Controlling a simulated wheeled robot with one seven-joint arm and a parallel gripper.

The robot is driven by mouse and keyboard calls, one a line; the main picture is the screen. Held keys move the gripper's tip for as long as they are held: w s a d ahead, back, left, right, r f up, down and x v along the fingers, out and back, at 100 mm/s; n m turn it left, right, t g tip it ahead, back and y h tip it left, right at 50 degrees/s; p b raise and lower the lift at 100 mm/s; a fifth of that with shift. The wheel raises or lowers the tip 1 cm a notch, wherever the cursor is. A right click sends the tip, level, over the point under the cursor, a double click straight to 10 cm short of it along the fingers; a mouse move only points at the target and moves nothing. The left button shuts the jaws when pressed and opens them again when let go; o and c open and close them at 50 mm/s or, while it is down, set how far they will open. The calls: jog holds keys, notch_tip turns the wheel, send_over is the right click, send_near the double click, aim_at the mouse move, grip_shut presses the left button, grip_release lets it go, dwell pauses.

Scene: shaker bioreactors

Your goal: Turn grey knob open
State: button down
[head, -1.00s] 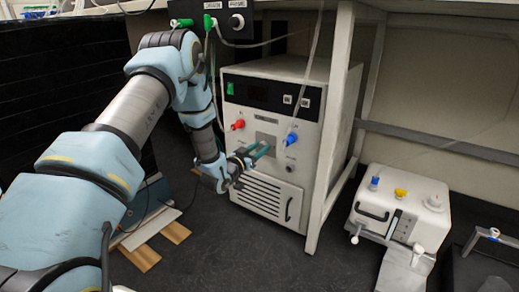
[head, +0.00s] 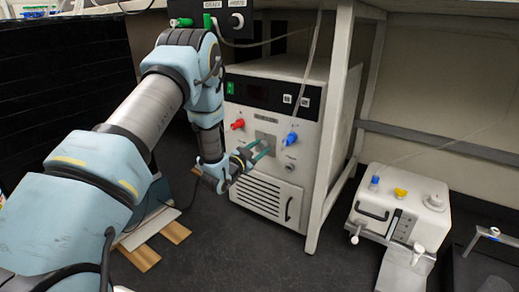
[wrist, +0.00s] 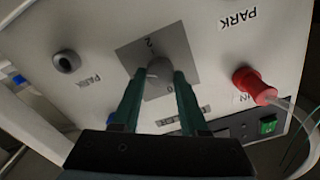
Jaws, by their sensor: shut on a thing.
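The grey knob (wrist: 158,69) sits on a square grey plate (wrist: 186,48) marked with numbers, on the front of a white box-shaped unit (head: 263,186). My gripper (wrist: 160,78) is shut on this knob, one green finger on each side of it. In the head view my gripper (head: 262,148) reaches the plate on the unit's front from the left, and the knob is hard to make out there. A second, small round grey fitting (wrist: 66,61) stands apart on the same panel, beside the word PARK.
A red connector (head: 238,125) and a blue connector (head: 292,138) stick out on either side of the plate. A white table leg (head: 331,140) stands right of the unit. A white device (head: 397,210) sits farther right.

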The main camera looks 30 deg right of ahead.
jog(key=m, duration=0.6)
jog(key=shift+s+f+m+b, duration=0.1)
jog(key=shift+f+m+b, duration=0.05)
jog(key=shift+m+b, duration=0.15)
jog(key=m, duration=0.5)
jog(key=shift+f+m, duration=0.1)
jog(key=shift+m, duration=0.2)
jog(key=shift+c, duration=2.2)
grip_release()
jog(key=p+v, duration=0.2)
jog(key=v, duration=0.8)
jog(key=shift+s+a+p, duration=0.15)
jog(key=shift+a+p, duration=0.15)
jog(key=shift+a, duration=0.05)
